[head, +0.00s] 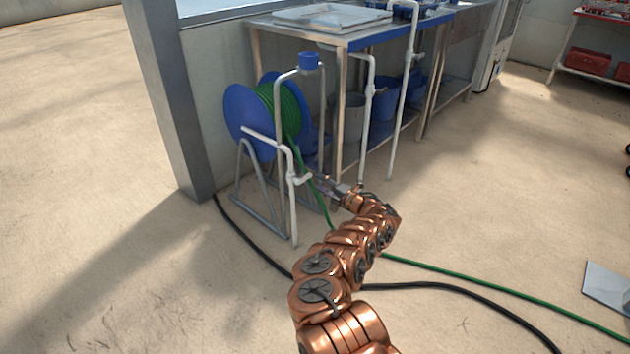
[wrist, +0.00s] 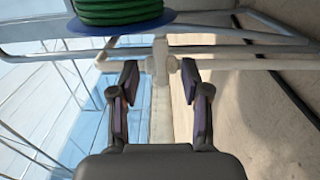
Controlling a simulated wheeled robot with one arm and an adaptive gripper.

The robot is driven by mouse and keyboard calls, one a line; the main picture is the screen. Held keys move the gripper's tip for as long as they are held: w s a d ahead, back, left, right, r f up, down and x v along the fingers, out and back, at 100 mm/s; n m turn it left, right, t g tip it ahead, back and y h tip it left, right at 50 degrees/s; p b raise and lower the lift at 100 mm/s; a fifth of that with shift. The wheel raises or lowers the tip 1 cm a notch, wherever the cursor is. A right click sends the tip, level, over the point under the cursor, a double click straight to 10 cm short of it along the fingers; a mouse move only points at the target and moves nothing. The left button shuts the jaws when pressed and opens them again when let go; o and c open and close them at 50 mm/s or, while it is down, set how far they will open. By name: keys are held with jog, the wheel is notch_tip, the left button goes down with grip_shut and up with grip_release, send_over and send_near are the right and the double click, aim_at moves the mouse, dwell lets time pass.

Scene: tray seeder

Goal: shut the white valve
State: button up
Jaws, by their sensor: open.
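The white valve (head: 301,180) sits low on a white standing pipe (head: 293,220) in front of the hose reel. In the wrist view the white valve (wrist: 161,64) is a pale fitting on the pipe, straight ahead between my fingertips. My gripper (head: 316,182) reaches in from the right at the valve's height. In the wrist view my gripper (wrist: 159,78) is open, with one dark finger on each side of the fitting. I cannot tell whether either finger touches it. The valve's handle is not clear to see.
A blue reel (head: 240,120) with green hose (head: 283,108) stands behind the pipe on a grey frame. A steel table (head: 345,42) is beyond it. Other white pipes (head: 367,115) rise nearby. A black hose (head: 450,287) and green hose cross the floor. A grey post (head: 165,100) stands left.

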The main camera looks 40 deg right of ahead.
jog(key=shift+v, duration=2.5)
jog(key=shift+a, duration=0.1)
